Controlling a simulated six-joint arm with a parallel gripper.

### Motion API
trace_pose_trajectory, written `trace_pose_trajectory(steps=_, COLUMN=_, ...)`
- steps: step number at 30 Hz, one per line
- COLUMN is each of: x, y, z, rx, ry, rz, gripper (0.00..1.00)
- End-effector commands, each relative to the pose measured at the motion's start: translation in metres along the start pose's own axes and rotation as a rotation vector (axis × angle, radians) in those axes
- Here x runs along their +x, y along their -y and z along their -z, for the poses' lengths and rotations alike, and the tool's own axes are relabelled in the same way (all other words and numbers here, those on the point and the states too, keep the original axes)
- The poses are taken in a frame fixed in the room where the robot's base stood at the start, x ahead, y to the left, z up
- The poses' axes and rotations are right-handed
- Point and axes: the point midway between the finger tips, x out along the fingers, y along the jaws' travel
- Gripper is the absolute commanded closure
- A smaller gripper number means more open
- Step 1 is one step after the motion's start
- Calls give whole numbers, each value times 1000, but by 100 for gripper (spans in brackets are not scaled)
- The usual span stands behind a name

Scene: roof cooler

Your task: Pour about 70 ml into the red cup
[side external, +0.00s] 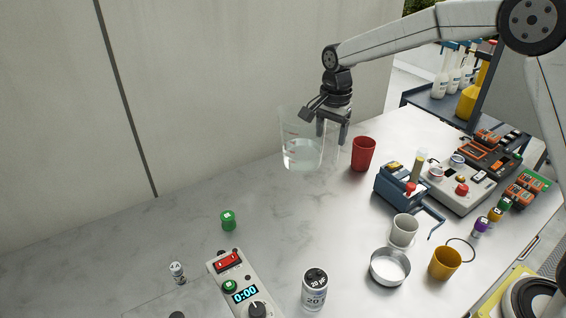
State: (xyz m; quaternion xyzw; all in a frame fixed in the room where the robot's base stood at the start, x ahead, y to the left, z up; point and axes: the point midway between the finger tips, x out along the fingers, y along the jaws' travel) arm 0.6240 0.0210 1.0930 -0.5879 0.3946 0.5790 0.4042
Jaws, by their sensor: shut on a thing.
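The red cup (363,154) stands upright on the pale table, right of my gripper. My gripper (334,138) is shut on a clear beaker (301,152) with red markings and holds it up, left of the red cup. Clear liquid fills the lower part of the beaker. The beaker looks close to upright, perhaps slightly tilted. Its gap above the table is hard to judge. No stream of liquid shows, and the inside of the red cup is mostly hidden.
A white cup (404,230), a metal bowl (390,267) and a yellow cup (444,263) stand front right. A blue device (401,188) sits behind them. A timer box (240,288) and a labelled canister (314,289) are in front. The table's left middle is mostly clear.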

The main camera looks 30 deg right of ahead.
Motion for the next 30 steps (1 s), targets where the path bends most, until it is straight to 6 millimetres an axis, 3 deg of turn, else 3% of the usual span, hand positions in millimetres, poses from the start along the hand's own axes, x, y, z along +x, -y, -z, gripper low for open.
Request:
trace_pose_trajectory(steps=12, x=21, y=44, z=31, rx=369, ry=-14, rz=5, gripper=100)
trace_pose_trajectory(steps=30, x=63, y=88, z=72, rx=901, ry=-35, rz=15, gripper=100)
